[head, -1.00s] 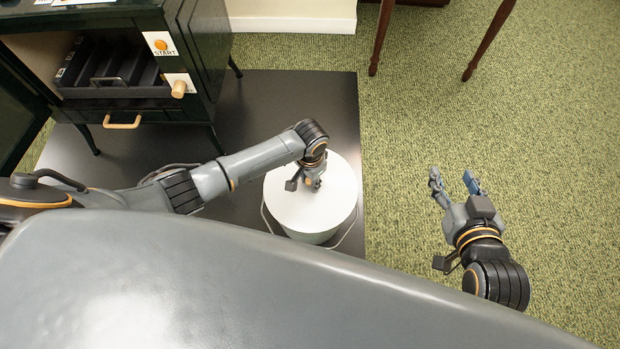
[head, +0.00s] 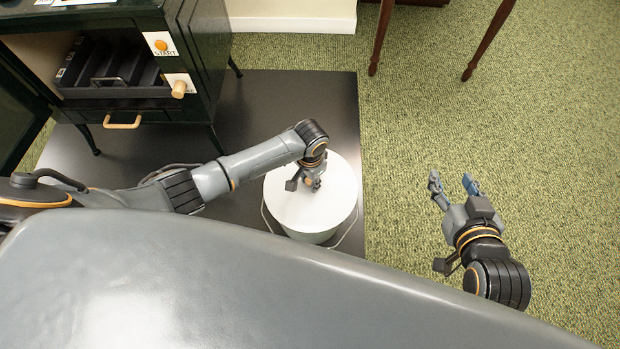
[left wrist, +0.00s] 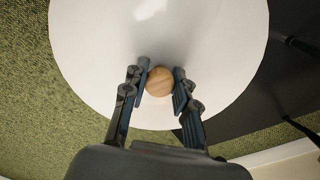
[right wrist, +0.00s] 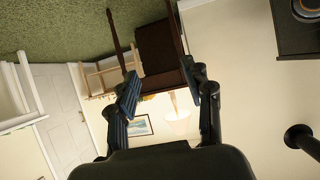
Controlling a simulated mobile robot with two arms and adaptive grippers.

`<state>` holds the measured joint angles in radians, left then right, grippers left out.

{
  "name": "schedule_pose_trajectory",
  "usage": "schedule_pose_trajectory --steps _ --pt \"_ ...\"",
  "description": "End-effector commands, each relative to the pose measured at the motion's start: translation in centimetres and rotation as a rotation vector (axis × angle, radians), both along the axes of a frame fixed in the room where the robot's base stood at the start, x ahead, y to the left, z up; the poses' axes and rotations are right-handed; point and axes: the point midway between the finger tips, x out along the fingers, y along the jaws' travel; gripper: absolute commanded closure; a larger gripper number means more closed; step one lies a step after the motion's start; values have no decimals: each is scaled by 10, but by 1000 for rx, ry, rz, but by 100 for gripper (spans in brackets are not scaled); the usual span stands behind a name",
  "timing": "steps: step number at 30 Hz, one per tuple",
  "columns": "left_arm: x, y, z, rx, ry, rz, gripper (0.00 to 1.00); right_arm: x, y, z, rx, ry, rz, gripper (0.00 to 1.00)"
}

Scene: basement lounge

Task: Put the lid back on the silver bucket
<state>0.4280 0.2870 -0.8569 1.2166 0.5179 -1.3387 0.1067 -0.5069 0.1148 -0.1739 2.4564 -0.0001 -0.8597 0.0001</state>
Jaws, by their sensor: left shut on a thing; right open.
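The white round lid (head: 336,188) covers the top of the silver bucket (head: 312,237), which stands on the dark mat; whether it is fully seated I cannot tell. My left gripper (head: 313,186) is above the lid, shut on its round wooden knob (left wrist: 159,82). In the left wrist view the fingers are on both sides of the knob and the lid (left wrist: 100,45) fills most of the picture. Below the lid, a bit of the bucket's side and its thin wire handle show in the head view. My right gripper (head: 453,183) is open and empty over the carpet, right of the bucket.
A dark green cabinet (head: 205,60) with an open door, a START button (head: 161,45) and a wooden-handled drawer (head: 122,122) stands at the upper left. The dark mat (head: 335,110) has free room behind the bucket. Table legs (head: 382,38) stand on the green carpet behind.

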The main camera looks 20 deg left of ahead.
Motion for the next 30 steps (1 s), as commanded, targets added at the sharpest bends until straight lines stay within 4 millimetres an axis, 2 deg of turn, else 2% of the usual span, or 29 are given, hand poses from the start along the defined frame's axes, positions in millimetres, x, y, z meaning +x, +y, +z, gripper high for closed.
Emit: schedule_pose_trajectory --steps 30 --pt "0 0 0 0 0 0 100 -14 -6 -16 -22 103 -9 49"
